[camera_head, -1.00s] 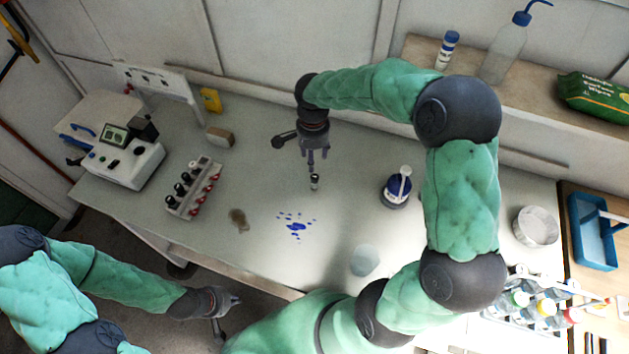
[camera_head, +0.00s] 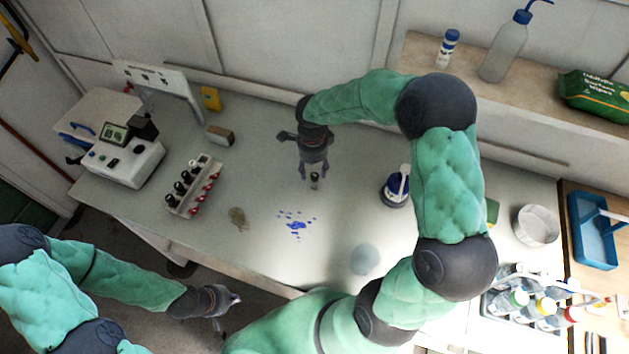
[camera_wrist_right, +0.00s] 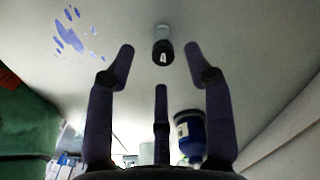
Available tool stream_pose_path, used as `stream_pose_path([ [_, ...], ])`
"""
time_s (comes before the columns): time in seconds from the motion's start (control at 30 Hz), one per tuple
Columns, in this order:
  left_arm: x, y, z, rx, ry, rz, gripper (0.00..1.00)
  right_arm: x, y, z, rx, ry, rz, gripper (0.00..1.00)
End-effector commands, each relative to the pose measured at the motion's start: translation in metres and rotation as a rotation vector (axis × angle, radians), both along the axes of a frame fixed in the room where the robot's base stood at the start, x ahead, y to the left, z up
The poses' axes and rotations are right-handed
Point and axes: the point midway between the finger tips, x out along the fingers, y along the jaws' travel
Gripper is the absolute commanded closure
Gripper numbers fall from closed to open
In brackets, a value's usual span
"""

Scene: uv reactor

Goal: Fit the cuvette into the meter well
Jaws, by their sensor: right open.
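The cuvette (camera_head: 315,180), a small vial with a dark cap, stands upright on the bench. My right gripper (camera_head: 313,176) is above and around it, fingers pointing down. In the right wrist view the cuvette (camera_wrist_right: 163,50) shows beyond the spread fingers (camera_wrist_right: 160,62), with no finger visibly touching it. My right gripper is open and empty. The meter (camera_head: 124,160), a white box with a small green screen, stands at the bench's left end; I cannot make out its well clearly. My left gripper (camera_head: 222,302) is off the bench's front edge, far from the cuvette; its jaws are unclear.
Blue spill spots (camera_head: 296,226) and a brown stain (camera_head: 238,218) lie in front. A blue-and-white bottle (camera_head: 396,187) stands right of my gripper. A yellow box (camera_head: 210,98) is at the back.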

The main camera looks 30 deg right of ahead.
Motion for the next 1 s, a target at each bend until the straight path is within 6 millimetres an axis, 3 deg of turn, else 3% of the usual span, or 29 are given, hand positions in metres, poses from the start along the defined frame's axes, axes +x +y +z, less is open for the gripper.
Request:
stream_pose_path([
  [0.23, 0.0, 0.0, -0.001, 0.0, 0.0, 0.0, 1.0, 0.0, -0.002, -0.013, 0.0, -0.001, 0.0, 0.47],
  [0.5, 0.0, 0.0, -0.004, 0.0, 0.0, 0.0, 1.0, -0.002, -0.005, -0.05, 0.0, 0.001, 0.0, 0.47],
  [0.77, 0.0, 0.0, -0.004, 0.0, 0.0, 0.0, 1.0, -0.001, -0.005, -0.054, 0.0, -0.003, 0.001, 0.47],
  [0.97, 0.0, 0.0, -0.004, 0.0, 0.0, 0.0, 1.0, -0.001, -0.005, -0.054, 0.0, -0.003, 0.001, 0.98],
  [1.0, 0.0, 0.0, -0.004, 0.0, 0.0, 0.0, 1.0, -0.001, -0.005, -0.054, 0.0, -0.003, 0.001, 1.0],
])
